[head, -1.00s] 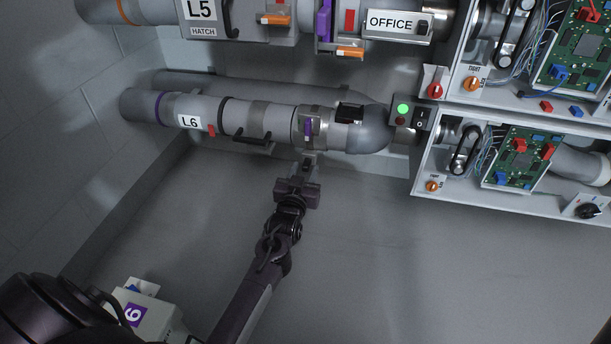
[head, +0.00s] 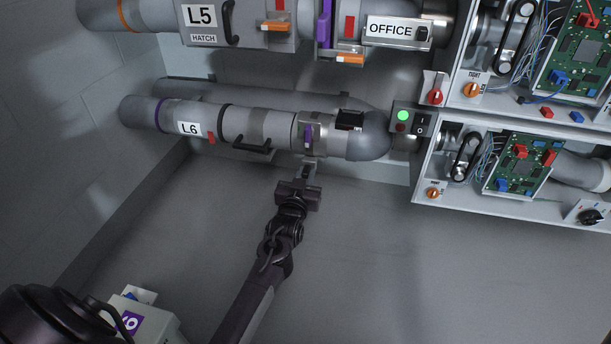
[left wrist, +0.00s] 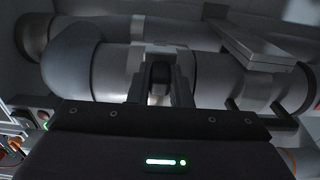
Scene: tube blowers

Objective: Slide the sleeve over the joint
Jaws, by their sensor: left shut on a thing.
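The grey L6 tube (head: 150,113) runs along the wall in the head view. A metal collar with a purple lever (head: 308,135) sits around it, apparently the sleeve, left of a black box (head: 350,119) and the grey rounded end (head: 372,137). My left gripper (head: 309,169) reaches up from below to the collar's underside and is shut on a small part there. In the left wrist view, the fingers (left wrist: 160,78) close around a dark part in front of the tube (left wrist: 112,72). The tube seam under the collar is hidden. My right gripper is not in view.
A black handle (head: 252,146) sticks out from the tube left of the collar. The L5 tube (head: 150,14) runs above. A white open box with a circuit board (head: 522,165) stands at right, beside a switch box with a green light (head: 403,115).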

